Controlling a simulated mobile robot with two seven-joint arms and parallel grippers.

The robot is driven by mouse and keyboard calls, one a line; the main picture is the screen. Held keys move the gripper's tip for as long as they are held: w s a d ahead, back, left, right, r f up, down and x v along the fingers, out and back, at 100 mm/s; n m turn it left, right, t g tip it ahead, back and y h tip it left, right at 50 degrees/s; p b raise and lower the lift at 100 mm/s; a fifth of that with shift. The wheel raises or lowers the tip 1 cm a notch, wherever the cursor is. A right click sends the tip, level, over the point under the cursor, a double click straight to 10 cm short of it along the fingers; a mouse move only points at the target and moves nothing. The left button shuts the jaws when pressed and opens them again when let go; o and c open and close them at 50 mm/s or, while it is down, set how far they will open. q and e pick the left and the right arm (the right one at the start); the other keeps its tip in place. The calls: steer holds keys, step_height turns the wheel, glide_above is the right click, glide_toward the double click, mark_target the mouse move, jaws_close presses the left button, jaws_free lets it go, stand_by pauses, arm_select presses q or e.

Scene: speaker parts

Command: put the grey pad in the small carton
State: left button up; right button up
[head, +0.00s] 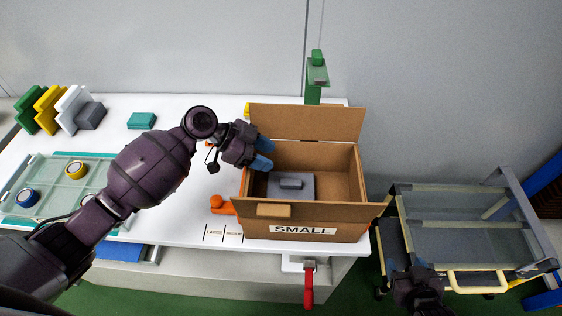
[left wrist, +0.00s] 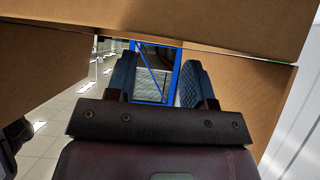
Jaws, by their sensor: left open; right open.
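The small carton (head: 350,222), brown with a "SMALL" label, stands open on the table with its flaps spread. A grey pad (head: 305,191), a flat square with a raised block on top, lies inside it on the bottom, towards the left. My left gripper (head: 264,154) is open and empty at the carton's left side, above and left of the pad. In the left wrist view its blue fingers (left wrist: 158,85) are apart with nothing between them, and brown cardboard shows around them. My right gripper (head: 422,288) is at the bottom right, away from the carton, partly cut off.
Green, yellow, white and grey pieces (head: 72,108) stand at the table's left. A teal block (head: 141,120), a glass tray (head: 45,177) with tape rolls and an orange tool (head: 220,206) lie on the table. A green clamp (head: 315,75) stands behind the carton. A cart (head: 455,228) stands right.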

arm_select(q)
steer(key=v, duration=0.5)
steer(key=shift+a+r, duration=0.3)
steer(key=shift+a, duration=0.05)
arm_select(e)
steer(key=shift+w, duration=0.3)
steer(key=shift+w+a, duration=0.1)
steer(key=shift+f, duration=0.1)
